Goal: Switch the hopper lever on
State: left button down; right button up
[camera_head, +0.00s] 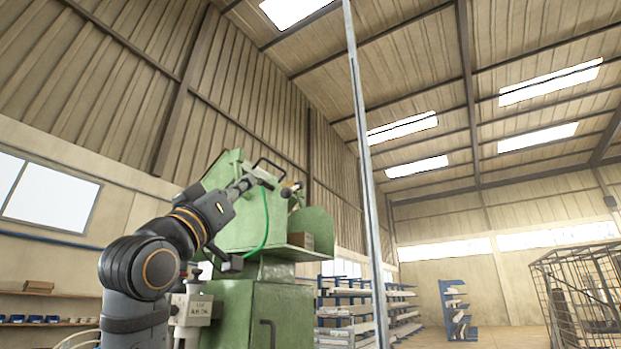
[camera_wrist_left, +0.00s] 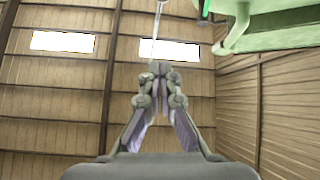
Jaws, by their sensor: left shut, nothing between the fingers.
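A green machine (camera_head: 280,305) with a hopper-like top (camera_head: 235,225) stands in the middle of the head view. A small dark part with a pale and orange end (camera_head: 290,188) shows at its upper right; I cannot tell whether it is the lever. My left gripper (camera_head: 268,180) reaches across the front of the machine's top, its tips close to that part; contact cannot be judged. In the left wrist view my left gripper (camera_wrist_left: 160,68) is shut and empty. Green machine edge (camera_wrist_left: 240,25) shows at its upper right. My right gripper is not in view.
A black bent handle (camera_head: 267,163) and a green hose (camera_head: 265,225) are near my gripper. A tall grey post (camera_head: 366,170) stands to the right. Farther back are a blue rack (camera_head: 350,312) and a wire cage (camera_head: 580,290). The air between post and cage looks open.

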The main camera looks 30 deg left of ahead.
aim_at(293, 189)
pick_arm(q)
jog(key=p+x, duration=0.8)
jog(key=x, duration=0.3)
jog(key=f, duration=0.1)
jog(key=w+f, duration=0.1)
jog(key=f, duration=0.1)
jog(key=w+f, duration=0.1)
jog(key=shift+w+d+f, duration=0.15)
jog(key=shift+d+f, duration=0.05)
jog(key=shift+f, duration=0.1)
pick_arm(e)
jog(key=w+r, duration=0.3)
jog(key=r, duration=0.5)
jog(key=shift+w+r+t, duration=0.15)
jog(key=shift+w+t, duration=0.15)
